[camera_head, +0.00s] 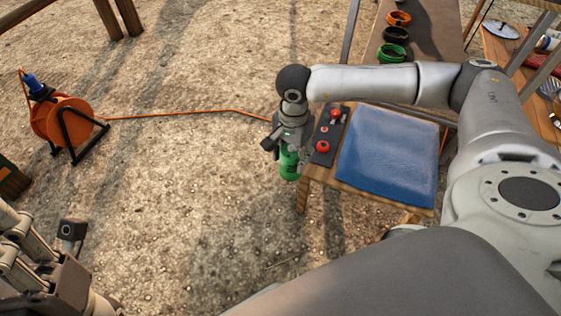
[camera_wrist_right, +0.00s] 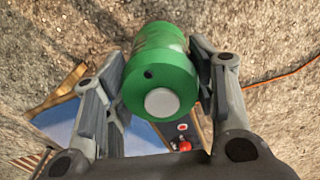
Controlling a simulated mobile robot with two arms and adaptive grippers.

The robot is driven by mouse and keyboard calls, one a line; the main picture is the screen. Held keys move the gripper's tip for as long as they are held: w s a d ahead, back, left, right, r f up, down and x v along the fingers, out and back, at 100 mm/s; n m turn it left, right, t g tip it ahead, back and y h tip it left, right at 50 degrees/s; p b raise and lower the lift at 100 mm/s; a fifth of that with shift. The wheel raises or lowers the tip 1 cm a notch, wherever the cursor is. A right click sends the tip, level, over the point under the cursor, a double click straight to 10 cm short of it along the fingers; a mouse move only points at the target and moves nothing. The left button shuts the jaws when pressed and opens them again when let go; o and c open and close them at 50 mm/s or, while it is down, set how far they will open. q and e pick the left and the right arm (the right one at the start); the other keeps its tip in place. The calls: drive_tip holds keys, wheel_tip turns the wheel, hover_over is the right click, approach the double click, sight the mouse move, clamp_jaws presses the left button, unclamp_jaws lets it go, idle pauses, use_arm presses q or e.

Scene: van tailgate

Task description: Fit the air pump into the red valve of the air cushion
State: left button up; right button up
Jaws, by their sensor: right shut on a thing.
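My right gripper (camera_head: 285,136) is shut on the green air pump (camera_head: 289,163), which hangs below it just left of the table's front left corner, apart from the cushion. In the right wrist view the pump (camera_wrist_right: 165,70) sits between both fingers, its round end with a pale disc facing the camera. The blue air cushion (camera_head: 390,158) lies flat on the wooden table. Beside its left edge is a dark strip (camera_head: 329,130) with red knob-like parts; the nearer one (camera_head: 323,147) looks like a red valve, though small. My left gripper (camera_head: 70,240) is at the lower left, only partly clear.
An orange cable reel (camera_head: 62,122) stands on the ground at left, its cable (camera_head: 180,113) running toward the table. A bench (camera_head: 425,30) with orange, black and green rings is behind. Another table (camera_head: 520,60) with clutter is at right. The ground at left is mostly free.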

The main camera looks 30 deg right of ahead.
drive_tip(key=w+d+b, duration=0.1)
drive_tip(key=w+d, duration=0.1)
drive_tip(key=d, duration=0.6)
drive_tip(key=w+d, duration=0.3)
drive_tip(key=d, duration=0.4)
drive_tip(key=shift+w+d+b, duration=0.3)
drive_tip(key=shift+d+b, duration=0.1)
